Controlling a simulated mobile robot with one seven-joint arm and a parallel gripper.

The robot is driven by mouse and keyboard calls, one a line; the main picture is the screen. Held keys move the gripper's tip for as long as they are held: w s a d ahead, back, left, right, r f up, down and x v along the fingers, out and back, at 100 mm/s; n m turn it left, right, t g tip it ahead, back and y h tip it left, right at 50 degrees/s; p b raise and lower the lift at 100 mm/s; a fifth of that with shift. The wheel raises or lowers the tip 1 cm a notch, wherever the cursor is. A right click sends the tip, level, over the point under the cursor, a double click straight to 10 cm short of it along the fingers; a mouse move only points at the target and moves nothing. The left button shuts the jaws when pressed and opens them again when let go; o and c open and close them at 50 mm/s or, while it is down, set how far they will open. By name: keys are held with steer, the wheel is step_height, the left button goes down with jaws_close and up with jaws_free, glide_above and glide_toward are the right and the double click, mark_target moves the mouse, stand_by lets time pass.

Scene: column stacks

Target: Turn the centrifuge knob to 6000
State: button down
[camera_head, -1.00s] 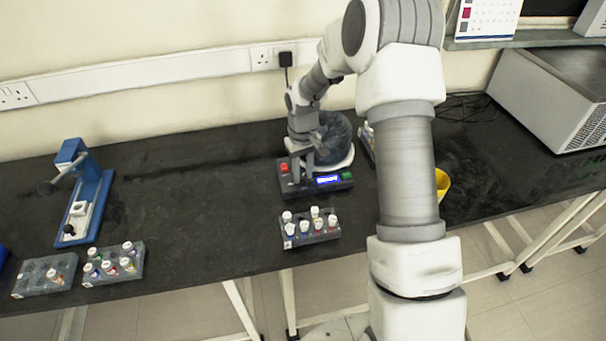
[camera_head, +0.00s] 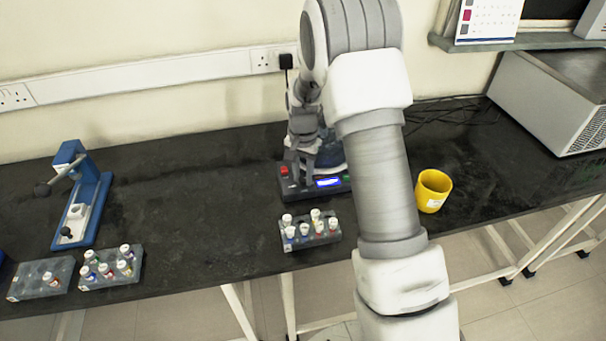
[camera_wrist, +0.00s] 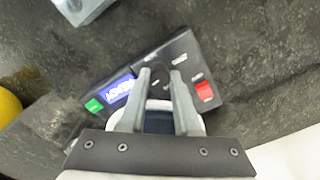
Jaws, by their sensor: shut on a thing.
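The centrifuge (camera_head: 312,194) stands on the black bench, its dark front panel carrying a lit blue-white display (camera_head: 328,182) and a red button (camera_head: 284,170). In the wrist view the panel also shows a green button (camera_wrist: 94,106), the display (camera_wrist: 119,91) and the red button (camera_wrist: 205,91). The reading is too blurred to make out. The dark knob (camera_wrist: 160,74) lies between display and red button. My gripper (camera_wrist: 159,76) is over the panel with its fingers on either side of the knob, shut on it. In the head view my gripper (camera_head: 296,178) hides the knob.
A tube rack (camera_head: 310,240) with several capped tubes stands in front of the centrifuge. A yellow cup (camera_head: 433,191) is to the right of my arm. Two more racks and a blue press-like device (camera_head: 91,207) are at left. The bench between is clear.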

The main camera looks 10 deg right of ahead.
mark_target(303, 178)
steer(key=shift+m, duration=0.7)
steer(key=c, duration=0.6)
jaws_free()
steer(key=shift+r, duration=0.1)
step_height(303, 178, up, 17)
steer(key=shift+r+p, duration=0.15)
steer(key=shift+p, duration=0.85)
